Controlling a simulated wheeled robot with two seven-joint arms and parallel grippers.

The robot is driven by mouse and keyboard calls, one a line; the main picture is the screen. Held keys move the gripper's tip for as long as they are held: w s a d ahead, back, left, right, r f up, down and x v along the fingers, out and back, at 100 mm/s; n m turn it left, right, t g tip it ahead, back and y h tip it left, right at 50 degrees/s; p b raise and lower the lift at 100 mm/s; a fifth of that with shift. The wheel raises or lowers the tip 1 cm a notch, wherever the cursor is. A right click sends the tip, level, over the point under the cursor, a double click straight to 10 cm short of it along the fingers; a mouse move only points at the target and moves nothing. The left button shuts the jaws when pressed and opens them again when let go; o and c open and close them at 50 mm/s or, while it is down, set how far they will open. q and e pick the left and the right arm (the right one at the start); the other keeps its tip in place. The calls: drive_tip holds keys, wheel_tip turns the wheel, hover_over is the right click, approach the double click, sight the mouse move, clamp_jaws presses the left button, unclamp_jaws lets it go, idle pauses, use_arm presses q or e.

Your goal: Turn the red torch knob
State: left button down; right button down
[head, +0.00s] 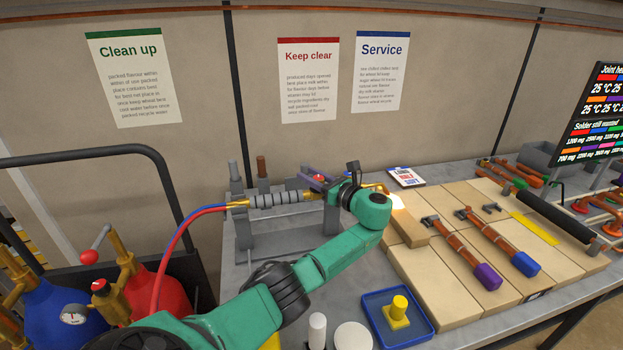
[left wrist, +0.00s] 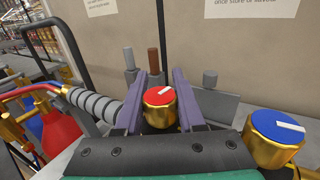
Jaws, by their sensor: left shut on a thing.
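The red torch knob (left wrist: 159,100), a brass cylinder with a red top and a white pointer mark, is in the middle of the left wrist view. The pointer mark lies nearly level, slanting up to the right. My left gripper (left wrist: 159,104) has its two purple fingers on either side of the knob, shut on it. In the head view my left gripper (head: 318,178) is at the torch, and the knob is a small red spot. The torch's grey ribbed handle (head: 285,199) lies level on a grey stand (head: 258,236). My right gripper is not in view.
A blue-topped brass knob (left wrist: 274,130) is close on the right. A bright glow shows at the torch tip by the pale blocks (head: 430,275). A blue tray (head: 378,335) holds a yellow piece. Red and blue hoses run left to gas bottles.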

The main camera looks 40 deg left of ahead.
use_arm(q)
drive_tip(key=c, duration=0.5)
unclamp_jaws()
drive_tip(key=shift+r, duration=0.1)
wheel_tip(320, 180, up, 20)
drive_tip(key=b, duration=0.3)
drive_tip(key=shift+a, duration=0.1)
